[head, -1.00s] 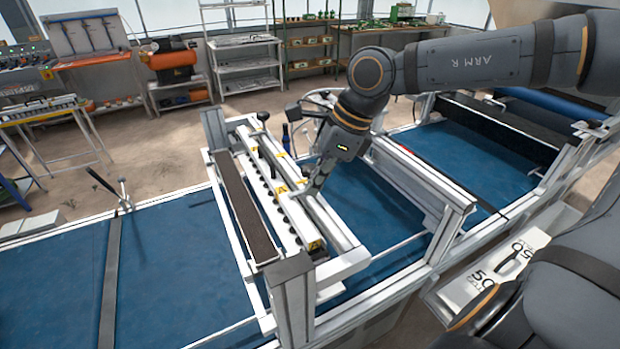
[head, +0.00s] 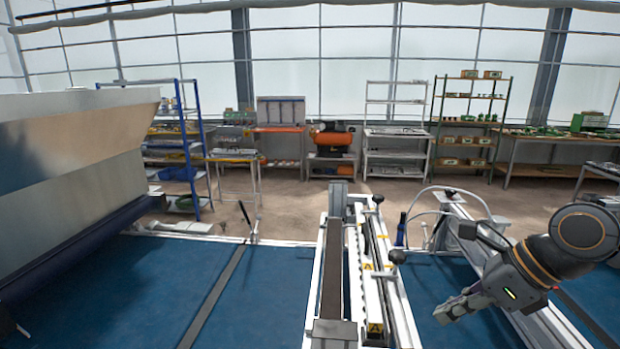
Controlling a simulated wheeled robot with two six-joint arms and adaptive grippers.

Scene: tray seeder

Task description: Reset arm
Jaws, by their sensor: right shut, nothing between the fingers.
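My right gripper (head: 457,306) is at the lower right of the head view, pointing down and to the left. It is shut and empty. It hangs over the blue bed, to the right of the seeder unit (head: 363,270) and apart from it. The seeder unit is a white frame with a dark strip, a row of dark nozzles and black knobs. My left gripper is not in view.
The blue bed (head: 130,275) spreads across the front, with a dark strip across it. A large metal hopper (head: 75,160) stands at the left. A white crossbeam (head: 545,325) runs just beside my right gripper. Shelves (head: 395,130) line the back.

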